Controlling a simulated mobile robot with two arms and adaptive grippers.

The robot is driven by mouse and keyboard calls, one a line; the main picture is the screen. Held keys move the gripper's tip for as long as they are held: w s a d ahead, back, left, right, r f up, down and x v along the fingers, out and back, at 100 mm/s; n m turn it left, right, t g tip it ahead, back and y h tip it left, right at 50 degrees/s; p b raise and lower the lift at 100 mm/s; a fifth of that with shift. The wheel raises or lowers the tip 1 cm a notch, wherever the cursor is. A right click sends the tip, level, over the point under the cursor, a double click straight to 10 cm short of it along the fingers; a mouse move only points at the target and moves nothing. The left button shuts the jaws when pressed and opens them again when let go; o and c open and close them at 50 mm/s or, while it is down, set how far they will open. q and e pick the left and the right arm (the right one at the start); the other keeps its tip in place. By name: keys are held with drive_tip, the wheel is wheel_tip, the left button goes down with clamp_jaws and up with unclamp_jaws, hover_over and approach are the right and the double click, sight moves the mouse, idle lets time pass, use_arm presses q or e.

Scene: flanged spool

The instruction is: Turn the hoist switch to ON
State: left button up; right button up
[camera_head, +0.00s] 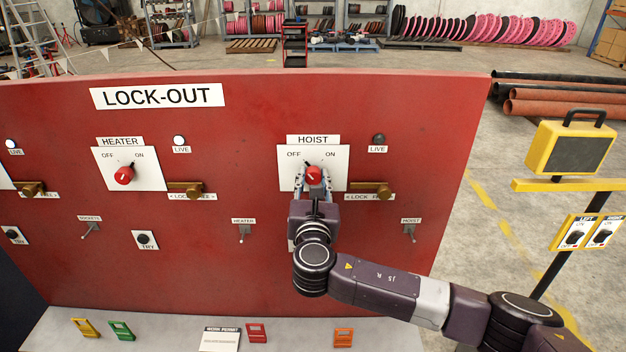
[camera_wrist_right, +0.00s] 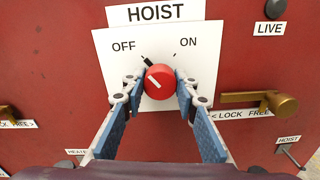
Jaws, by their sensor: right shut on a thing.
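The hoist switch (camera_head: 314,175) is a red round knob on a white plate (camera_head: 338,158) marked OFF on the left and ON on the right. In the right wrist view the red knob (camera_wrist_right: 160,82) sits between my fingers, and its white line and black pointer tip lean up and left toward OFF. My right gripper (camera_head: 313,180) is shut on the knob, with one finger on each side. It also shows in the right wrist view (camera_wrist_right: 160,88). The hoist LIVE lamp (camera_head: 379,139) is dark. My left gripper is not in view.
A brass lock lever (camera_head: 372,189) sticks out just right of the hoist plate. The heater switch (camera_head: 124,175) is to the left on the same red board (camera_head: 250,120), with a lit LIVE lamp (camera_head: 179,140). Coloured tags lie on the ledge (camera_head: 290,335) below.

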drive_tip(key=m+b, duration=0.2)
drive_tip(key=shift+f+m, duration=0.3)
drive_tip(key=m+b, duration=0.3)
drive_tip(key=m, duration=0.1)
drive_tip(key=shift+m, duration=0.3)
drive_tip(key=m+b, duration=0.2)
drive_tip(key=m, duration=0.2)
drive_tip(key=shift+b, duration=0.4)
drive_tip(key=shift+r+m+b, duration=0.15)
drive_tip(key=shift+m+b, duration=0.75)
drive_tip(key=shift+m, duration=1.2)
drive_tip(key=o, duration=1.2)
drive_tip(key=shift+r, duration=0.1)
drive_tip(key=shift+c, duration=0.2)
drive_tip(key=shift+s, duration=0.1)
